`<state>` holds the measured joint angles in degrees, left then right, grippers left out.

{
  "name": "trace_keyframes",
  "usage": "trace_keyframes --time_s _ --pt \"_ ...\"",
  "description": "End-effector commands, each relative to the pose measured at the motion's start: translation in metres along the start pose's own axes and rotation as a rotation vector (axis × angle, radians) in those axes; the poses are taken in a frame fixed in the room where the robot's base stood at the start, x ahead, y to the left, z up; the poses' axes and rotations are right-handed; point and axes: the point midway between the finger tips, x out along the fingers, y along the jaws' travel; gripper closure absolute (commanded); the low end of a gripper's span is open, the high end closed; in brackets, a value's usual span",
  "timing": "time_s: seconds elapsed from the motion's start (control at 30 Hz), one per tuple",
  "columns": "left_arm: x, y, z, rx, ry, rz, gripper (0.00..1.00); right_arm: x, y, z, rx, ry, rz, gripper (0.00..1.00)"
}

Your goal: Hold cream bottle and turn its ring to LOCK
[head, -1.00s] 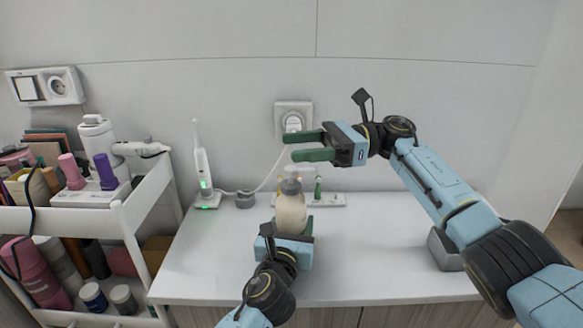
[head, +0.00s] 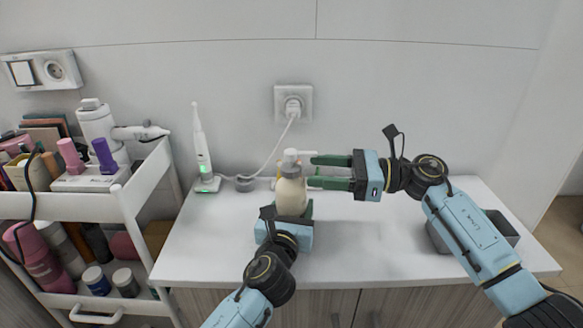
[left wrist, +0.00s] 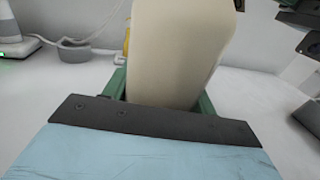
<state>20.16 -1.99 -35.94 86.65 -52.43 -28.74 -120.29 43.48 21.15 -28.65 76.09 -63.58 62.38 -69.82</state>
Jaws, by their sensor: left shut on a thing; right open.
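The cream bottle (head: 291,196) stands upright on the white counter, with a grey-white pump top and ring (head: 290,163). My left gripper (head: 296,211) is shut on the bottle's body from the front. In the left wrist view the cream body (left wrist: 180,50) fills the middle between the green fingers, and its top is out of frame. My right gripper (head: 326,171) is open, its green fingers pointing left at the height of the pump top. The fingertips are just right of or beside the ring; I cannot tell if they touch. Any LOCK mark is too small to see.
An electric toothbrush (head: 202,150) on its charger stands at the back left. A white cart (head: 130,200) with cosmetics is at the left. A wall socket (head: 293,104) with a plug and cable is behind the bottle. A grey box (head: 500,228) sits at the right.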

Motion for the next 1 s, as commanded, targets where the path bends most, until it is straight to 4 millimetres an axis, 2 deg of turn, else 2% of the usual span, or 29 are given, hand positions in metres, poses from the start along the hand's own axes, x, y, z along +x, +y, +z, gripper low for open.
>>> trace_keyframes --time_s 0.1,0.3,0.5,0.73,1.0 --pt "0.0 0.0 0.001 0.0 -0.002 0.0 0.78 0.026 0.0 0.001 0.0 -0.003 0.003 0.41" --pt "0.0 0.0 0.001 0.0 -0.002 0.0 0.78 0.053 0.0 0.001 0.0 -0.002 0.001 0.41" --pt "0.0 0.0 0.001 0.0 -0.002 0.0 0.78 0.063 0.0 0.0 0.0 0.001 0.001 0.41" --pt "0.0 0.0 0.001 0.0 -0.002 0.0 0.78 0.064 0.0 0.0 0.0 0.001 0.001 0.41" --pt "0.0 0.0 0.001 0.0 -0.002 0.0 0.78 0.063 0.0 0.0 -0.001 0.0 0.001 0.75"
